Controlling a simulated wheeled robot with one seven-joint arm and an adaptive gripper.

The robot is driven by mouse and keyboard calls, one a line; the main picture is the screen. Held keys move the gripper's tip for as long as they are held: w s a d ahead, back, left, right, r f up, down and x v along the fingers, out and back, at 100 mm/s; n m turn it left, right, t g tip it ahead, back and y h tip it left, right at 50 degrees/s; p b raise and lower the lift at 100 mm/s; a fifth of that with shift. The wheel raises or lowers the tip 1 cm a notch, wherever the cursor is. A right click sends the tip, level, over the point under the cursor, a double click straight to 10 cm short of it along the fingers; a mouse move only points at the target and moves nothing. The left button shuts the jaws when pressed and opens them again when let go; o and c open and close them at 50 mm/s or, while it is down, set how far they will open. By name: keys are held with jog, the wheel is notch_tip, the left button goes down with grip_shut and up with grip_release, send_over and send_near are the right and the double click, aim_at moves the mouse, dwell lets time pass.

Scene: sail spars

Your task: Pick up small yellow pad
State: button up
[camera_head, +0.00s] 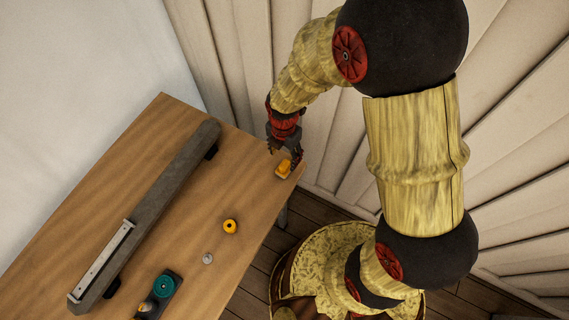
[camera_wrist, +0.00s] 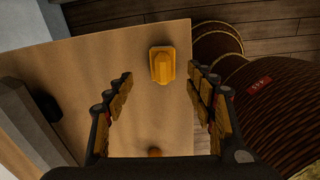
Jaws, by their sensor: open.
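The small yellow pad (camera_head: 284,168) lies on the wooden table near its right corner, with a raised knob-like part on top. In the wrist view the pad (camera_wrist: 162,65) shows whole, on the tabletop beyond the fingertips and between their lines. My gripper (camera_head: 286,151) is just above and beside the pad in the head view. Its jaws (camera_wrist: 161,77) are wide open and empty in the wrist view. I see no contact with the pad, and the exact height above it is hard to tell.
A long dark beam (camera_head: 155,205) with a metal strip lies along the table's left side. An orange ring (camera_head: 230,226), a small grey piece (camera_head: 208,258) and a dark holder with a teal disc (camera_head: 164,286) lie nearer. The panelled wall is close behind my gripper.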

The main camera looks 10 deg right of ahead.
aim_at(284, 164)
jog(key=f, duration=0.7)
jog(key=shift+s+f+b, duration=0.25)
jog(key=shift+b, duration=0.1)
jog(key=shift+c, duration=0.2)
jog(key=c, duration=1.1)
jog(key=shift+c, duration=0.5)
jog(key=shift+r, duration=0.1)
